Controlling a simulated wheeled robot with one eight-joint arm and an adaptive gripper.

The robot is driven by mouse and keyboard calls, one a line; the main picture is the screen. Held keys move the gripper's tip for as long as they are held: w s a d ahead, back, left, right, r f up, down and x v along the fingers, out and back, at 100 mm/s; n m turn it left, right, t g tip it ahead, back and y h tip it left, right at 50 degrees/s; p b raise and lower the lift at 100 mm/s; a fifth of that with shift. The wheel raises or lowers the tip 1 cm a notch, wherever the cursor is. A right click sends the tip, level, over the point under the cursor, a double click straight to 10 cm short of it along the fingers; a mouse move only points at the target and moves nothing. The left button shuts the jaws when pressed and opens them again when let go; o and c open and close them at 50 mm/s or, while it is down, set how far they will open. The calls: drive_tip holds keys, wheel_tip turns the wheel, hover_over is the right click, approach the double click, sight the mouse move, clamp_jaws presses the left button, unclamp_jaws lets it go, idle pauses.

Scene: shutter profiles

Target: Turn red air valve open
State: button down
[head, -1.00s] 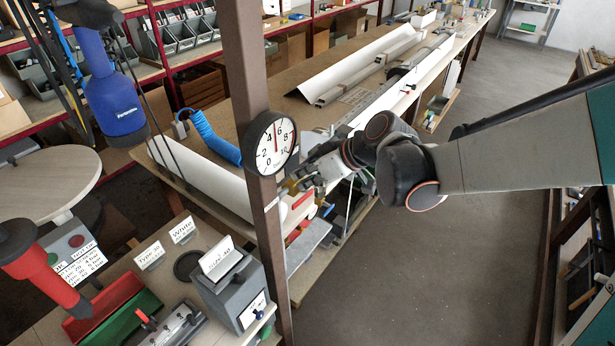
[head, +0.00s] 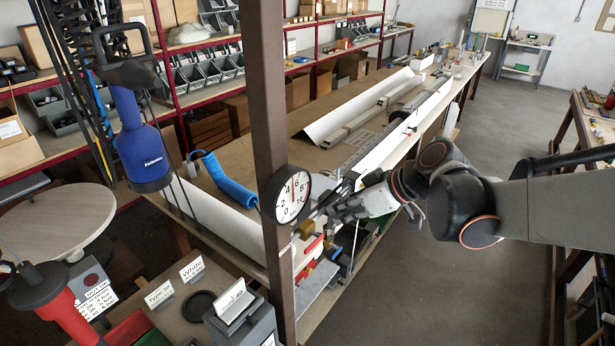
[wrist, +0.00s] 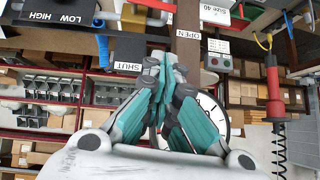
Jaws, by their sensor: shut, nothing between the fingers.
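A brass fitting (head: 305,230) sits on the brown post (head: 270,120) below the round gauge (head: 288,195) in the head view. A red bar (head: 312,245) shows just below and right of the fitting; I cannot tell for sure that it is the valve's handle. My gripper (head: 322,210) points left at the post, close to the fitting; I cannot tell whether it touches. In the wrist view my gripper (wrist: 160,65) is shut and empty, in front of the post between a SHUT label (wrist: 127,66) and an OPEN label (wrist: 190,35). The gripper partly hides the gauge there.
A long workbench (head: 240,180) with white profiles runs behind the post. A blue tool (head: 140,140) hangs at left, with a blue coiled hose (head: 228,180) near it. A grey box (head: 240,322) stands at the post's foot. The floor (head: 430,290) at right is clear.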

drive_tip(key=s+d+f+x, duration=0.1)
drive_tip(key=f+x, duration=0.1)
drive_tip(key=x, duration=1)
drive_tip(key=shift+f, duration=0.35)
drive_tip(key=shift+d, duration=0.15)
drive_tip(key=shift+s+f+b, duration=0.3)
drive_tip(key=shift+f+b, duration=0.45)
drive_tip(key=shift+b, duration=0.3)
drive_tip(key=shift+a+r, duration=0.2)
